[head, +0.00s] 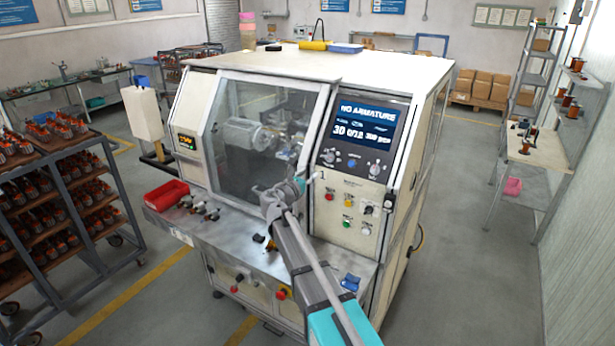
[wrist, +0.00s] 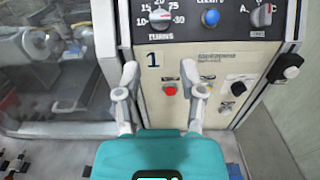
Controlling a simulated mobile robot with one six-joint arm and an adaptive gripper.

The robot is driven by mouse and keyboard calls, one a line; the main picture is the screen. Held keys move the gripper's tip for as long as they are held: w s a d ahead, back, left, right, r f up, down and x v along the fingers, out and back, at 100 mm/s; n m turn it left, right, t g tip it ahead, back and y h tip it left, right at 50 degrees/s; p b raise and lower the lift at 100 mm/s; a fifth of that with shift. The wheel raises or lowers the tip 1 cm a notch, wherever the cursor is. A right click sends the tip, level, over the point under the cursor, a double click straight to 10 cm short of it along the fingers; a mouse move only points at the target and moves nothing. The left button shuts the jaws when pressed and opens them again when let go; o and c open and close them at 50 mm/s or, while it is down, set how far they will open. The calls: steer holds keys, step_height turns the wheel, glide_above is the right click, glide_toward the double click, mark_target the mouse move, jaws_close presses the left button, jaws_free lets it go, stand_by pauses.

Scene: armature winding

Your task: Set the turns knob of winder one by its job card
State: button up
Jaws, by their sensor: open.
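Winder one (head: 310,80) is a cream cabinet with a big 1 on its front panel. Its turns knob (wrist: 160,17) is a round grey knob at the top of the wrist view, inside a scale from 10 to 30; it also shows in the head view (head: 329,156). I cannot tell for sure where its pointer stands. My gripper (wrist: 159,75) is open and empty, its fingers below the knob and apart from it, in front of the panel. I cannot make out a job card in either view.
A blue button (wrist: 210,17) and a second knob (wrist: 262,14) sit right of the turns knob. Below are a red button (wrist: 170,89) and a black switch (wrist: 238,88). The screen (head: 364,124) reads NO ARMATURE. A red bin (head: 166,194) lies on the left ledge.

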stand_by(0.7)
steer(key=s+d+f+m+g+y+b, duration=0.2)
steer(key=s+d+f+m+g+b, duration=0.2)
steer(key=s+f+m, duration=0.3)
steer(key=s+d+f+m+g+y+b, duration=0.2)
steer(key=s+d+f+m+g+b, duration=0.2)
steer(key=s+f+m, duration=0.4)
steer(key=s+d+f+m+g+y+b, duration=0.1)
steer(key=s+d+f+m+g+b, duration=0.3)
steer(key=f, duration=1.1)
steer(key=shift+s+f+m+y+b, duration=0.15)
steer(key=shift+s+m+b, duration=0.25)
steer(key=shift+s+m, duration=0.8)
steer(key=shift+s+r+m+y+b, duration=0.1)
steer(key=shift+s+m+y+b, duration=0.3)
steer(key=shift+s, duration=1.35)
steer(key=s+a+f+m+g+y+b, duration=0.2)
steer(key=s+f+m, duration=0.4)
steer(key=s, duration=0.3)
steer(key=shift+a+m+g+y+b, duration=0.3)
steer(key=shift+a+y+b, duration=0.55)
steer(key=shift+y, duration=0.4)
